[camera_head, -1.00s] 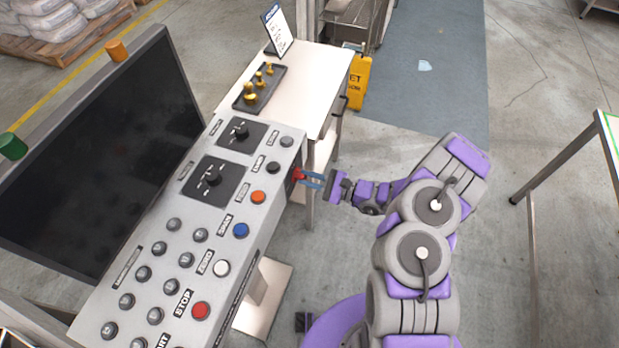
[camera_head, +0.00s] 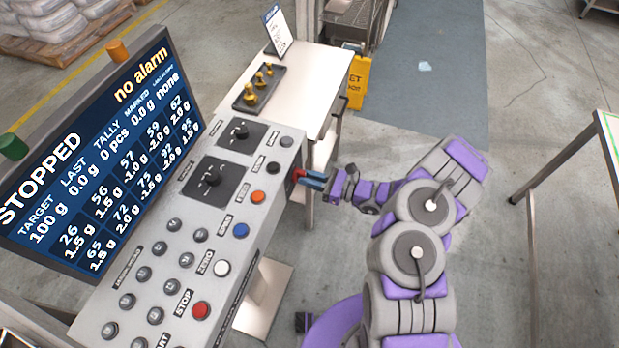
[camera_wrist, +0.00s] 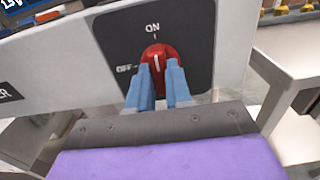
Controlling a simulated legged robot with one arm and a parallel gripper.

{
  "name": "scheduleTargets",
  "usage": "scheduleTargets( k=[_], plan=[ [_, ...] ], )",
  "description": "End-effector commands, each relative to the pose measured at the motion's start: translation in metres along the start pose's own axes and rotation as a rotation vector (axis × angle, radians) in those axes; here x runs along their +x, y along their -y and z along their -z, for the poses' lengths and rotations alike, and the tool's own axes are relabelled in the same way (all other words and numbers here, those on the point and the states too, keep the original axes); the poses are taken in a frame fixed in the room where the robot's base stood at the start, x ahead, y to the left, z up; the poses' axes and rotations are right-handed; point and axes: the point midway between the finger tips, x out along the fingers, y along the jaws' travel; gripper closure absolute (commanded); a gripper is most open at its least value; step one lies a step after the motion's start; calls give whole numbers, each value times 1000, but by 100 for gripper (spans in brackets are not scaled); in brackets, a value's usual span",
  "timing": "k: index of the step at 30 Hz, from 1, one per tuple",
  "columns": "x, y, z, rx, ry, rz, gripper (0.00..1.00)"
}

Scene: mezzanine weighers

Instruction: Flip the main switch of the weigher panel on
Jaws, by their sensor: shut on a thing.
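The main switch is a red rotary knob (camera_wrist: 157,55) on a dark plate (camera_wrist: 190,30) marked ON at the top and OFF at the left. In the wrist view the knob's white line points up toward ON. My gripper (camera_wrist: 160,75) is shut on the knob, with a blue finger on each side of it. In the head view my gripper (camera_head: 313,180) reaches the end face of the grey weigher panel (camera_head: 232,205), and the red knob (camera_head: 299,175) shows small at its fingertips. The panel's screen (camera_head: 95,150) is lit and reads STOPPED and no alarm.
The panel top carries several buttons and two dark dial plates (camera_head: 213,181). A side table (camera_head: 312,85) behind holds a tray of brass weights (camera_head: 258,88) and a sign (camera_head: 277,30). A yellow floor sign (camera_head: 358,82) stands beyond.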

Motion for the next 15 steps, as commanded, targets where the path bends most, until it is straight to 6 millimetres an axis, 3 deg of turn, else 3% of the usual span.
scheduleTargets(
  k=[11, 12, 15],
  plan=[
    [0, 2, -1, 5, 2, 4, 100],
    [0, 2, -1, 5, 2, 4, 78],
    [0, 1, -1, 4, 1, 4, 69]
  ],
)
